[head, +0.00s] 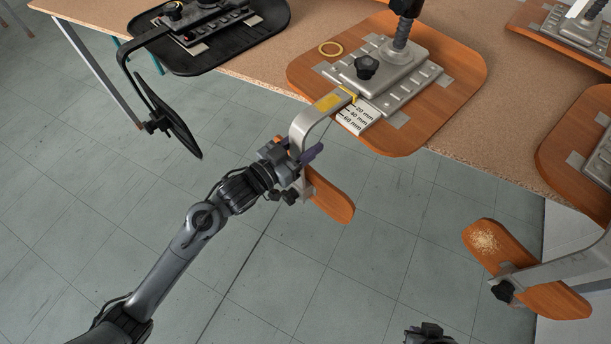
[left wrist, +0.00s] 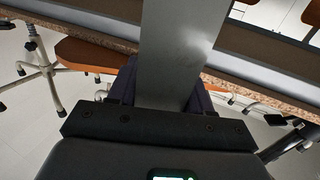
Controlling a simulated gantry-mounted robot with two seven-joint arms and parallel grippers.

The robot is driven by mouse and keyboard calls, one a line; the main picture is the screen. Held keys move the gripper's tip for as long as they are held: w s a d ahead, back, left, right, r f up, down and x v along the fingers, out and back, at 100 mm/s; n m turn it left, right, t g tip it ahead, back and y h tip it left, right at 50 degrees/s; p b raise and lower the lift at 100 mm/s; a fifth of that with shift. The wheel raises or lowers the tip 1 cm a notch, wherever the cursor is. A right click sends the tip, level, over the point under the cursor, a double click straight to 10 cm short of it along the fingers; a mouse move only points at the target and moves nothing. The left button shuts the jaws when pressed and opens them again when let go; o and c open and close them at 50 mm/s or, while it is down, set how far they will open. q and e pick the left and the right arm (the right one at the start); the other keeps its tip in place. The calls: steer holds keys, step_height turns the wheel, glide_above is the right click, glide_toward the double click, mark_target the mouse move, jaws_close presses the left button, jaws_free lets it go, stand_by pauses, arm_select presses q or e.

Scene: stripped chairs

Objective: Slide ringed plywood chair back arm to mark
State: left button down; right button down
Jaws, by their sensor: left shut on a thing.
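A yellow patch (head: 328,102) is on the arm, just outside the plate. A white scale marked 20, 40 and 60 mm (head: 355,115) lies beside the arm. My left gripper (head: 309,155) is shut on the arm's bent part; in the left wrist view the bar (left wrist: 180,55) runs between its purple fingers.
A black chair (head: 190,50) lies at the upper left, its back hanging over the table edge. Another plywood back (head: 495,250), with a pale scuffed patch, hangs at the lower right. A dark piece at the bottom edge (head: 430,333) may be my right arm.

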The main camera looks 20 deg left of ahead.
mark_target(295, 151)
arm_select(q)
steer(key=shift+s+a, duration=0.2)
steer(key=shift+s, duration=0.15)
steer(key=shift+s+p, duration=0.1)
steer(key=shift+p, duration=0.25)
steer(key=shift+s+a+p, duration=0.3)
steer(key=shift+s, duration=0.15)
steer(key=shift+s+a, duration=0.1)
steer(key=shift+s, duration=0.25)
steer(key=shift+c, duration=1.6)
jaws_free()
steer(key=shift+a, duration=0.1)
steer(key=shift+o, duration=0.8)
steer(key=shift+s+p, duration=0.1)
steer(key=shift+p, duration=0.2)
